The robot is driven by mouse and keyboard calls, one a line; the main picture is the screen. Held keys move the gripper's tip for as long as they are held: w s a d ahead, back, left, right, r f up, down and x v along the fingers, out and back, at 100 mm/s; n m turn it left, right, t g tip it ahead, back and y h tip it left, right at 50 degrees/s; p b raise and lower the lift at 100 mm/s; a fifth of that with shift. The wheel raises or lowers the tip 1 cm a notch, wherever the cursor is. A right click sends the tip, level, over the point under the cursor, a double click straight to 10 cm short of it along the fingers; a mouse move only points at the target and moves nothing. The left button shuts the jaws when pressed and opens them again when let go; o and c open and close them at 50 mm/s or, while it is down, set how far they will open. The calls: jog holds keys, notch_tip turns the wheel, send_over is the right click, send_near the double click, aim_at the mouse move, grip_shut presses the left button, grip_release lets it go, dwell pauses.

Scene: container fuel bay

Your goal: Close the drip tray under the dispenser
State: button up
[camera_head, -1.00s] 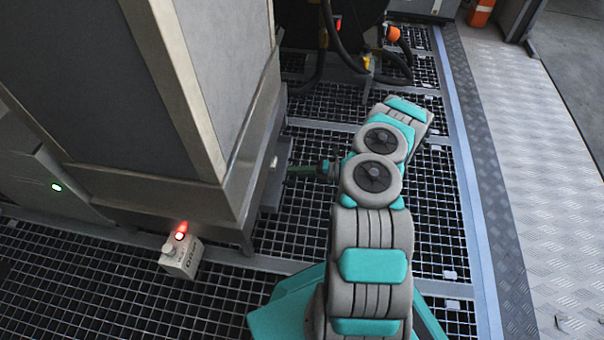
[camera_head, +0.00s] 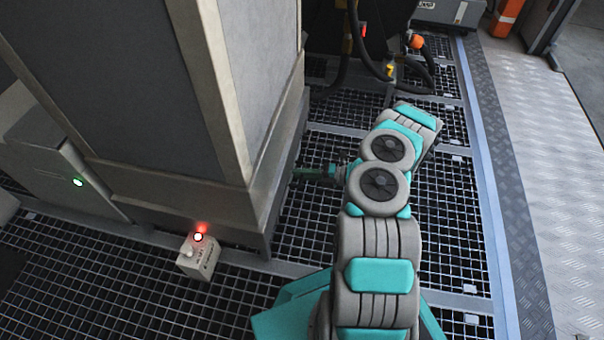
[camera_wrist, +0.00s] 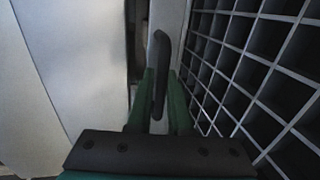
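The dispenser is the large grey cabinet (camera_head: 150,90) at the left in the head view. My gripper (camera_head: 303,173) is low against its right side. In the wrist view my gripper (camera_wrist: 160,78) has its two green fingers on either side of a dark upright handle (camera_wrist: 160,50) with a rounded top, and looks shut on it. A pale narrow panel (camera_wrist: 170,20) behind the handle looks like the drip tray's front. In the head view no part of the tray stands out clearly from the cabinet; my gripper and the cabinet corner hide that spot.
A small white box with a red light (camera_head: 198,256) stands on the grating by the cabinet's front corner. Dark hoses (camera_head: 365,50) with an orange end hang at the back. Open grating (camera_head: 450,210) lies right of my arm, then a metal walkway (camera_head: 550,180).

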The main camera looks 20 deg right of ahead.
jog(key=shift+o, duration=1)
jog(key=shift+r, duration=0.2)
jog(key=p+v, duration=0.1)
jog(key=v, duration=0.6)
jog(key=shift+s+d, duration=0.2)
jog(key=shift+d, duration=0.05)
jog(key=shift+d, duration=0.1)
